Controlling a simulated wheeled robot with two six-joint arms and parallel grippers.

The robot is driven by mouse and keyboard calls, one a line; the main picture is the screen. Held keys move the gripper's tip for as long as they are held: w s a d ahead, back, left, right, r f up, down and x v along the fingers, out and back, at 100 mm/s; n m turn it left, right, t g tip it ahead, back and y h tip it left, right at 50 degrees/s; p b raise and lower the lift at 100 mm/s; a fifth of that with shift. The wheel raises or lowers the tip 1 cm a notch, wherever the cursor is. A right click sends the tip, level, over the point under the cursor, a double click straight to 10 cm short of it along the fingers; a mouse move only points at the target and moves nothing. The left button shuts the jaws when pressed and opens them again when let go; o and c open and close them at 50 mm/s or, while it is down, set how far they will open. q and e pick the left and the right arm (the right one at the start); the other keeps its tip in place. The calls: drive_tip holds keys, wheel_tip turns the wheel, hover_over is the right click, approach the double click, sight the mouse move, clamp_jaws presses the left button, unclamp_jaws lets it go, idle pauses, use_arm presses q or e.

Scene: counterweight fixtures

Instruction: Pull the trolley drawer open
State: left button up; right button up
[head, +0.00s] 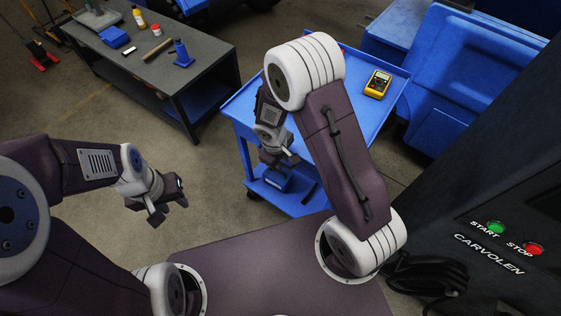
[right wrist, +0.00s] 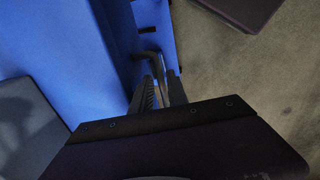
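The blue trolley (head: 243,108) stands ahead of me, right of the workbench. My right gripper (head: 279,161) is at the trolley's near side, below its top tray. In the right wrist view, the fingers (right wrist: 160,88) are close together around a dark bar handle (right wrist: 147,56) on the blue front (right wrist: 108,50). They look shut on it, though the contact is partly hidden. My right arm covers much of the trolley in the head view, and no drawer gap shows. My left gripper (head: 168,208) is open and empty over the floor, away from the trolley.
A yellow meter (head: 377,84) lies on the trolley top. A dark workbench (head: 185,88) with bottles and tools stands at the back left. A dark machine (head: 480,190) with start and stop buttons is close on the right. Floor between bench and trolley is clear.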

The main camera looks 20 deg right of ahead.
drive_tip(key=shift+w, duration=0.1)
clamp_jaws()
idle(1.3)
